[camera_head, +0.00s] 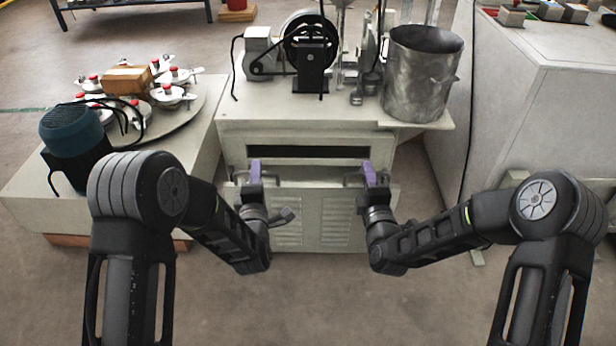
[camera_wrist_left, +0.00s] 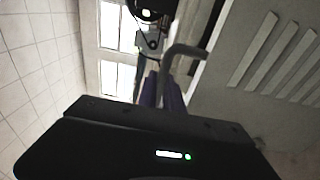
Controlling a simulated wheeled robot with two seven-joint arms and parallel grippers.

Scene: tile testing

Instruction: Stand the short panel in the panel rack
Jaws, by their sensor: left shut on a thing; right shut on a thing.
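A pale louvred panel (camera_head: 312,220), apparently the short panel, is at the front of the machine cabinet, with a grey handle at each end of its top. It stands about upright; I cannot tell whether it is attached. My left gripper (camera_head: 256,168) is shut on its left handle. In the left wrist view, purple fingers (camera_wrist_left: 163,92) are at the bent grey handle (camera_wrist_left: 184,52) beside the louvres (camera_wrist_left: 270,55). My right gripper (camera_head: 370,172) is shut on the right handle (camera_head: 352,180). I cannot make out a panel rack.
Above the panel is a cabinet (camera_head: 235,130) with a dark slot, carrying a belt-driven machine (camera_head: 305,50) and a metal pot (camera_head: 422,75). A low bench (camera_head: 35,185) with a round plate and blue motor (camera_head: 70,130) stands left. A large pale cabinet (camera_head: 540,110) stands right.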

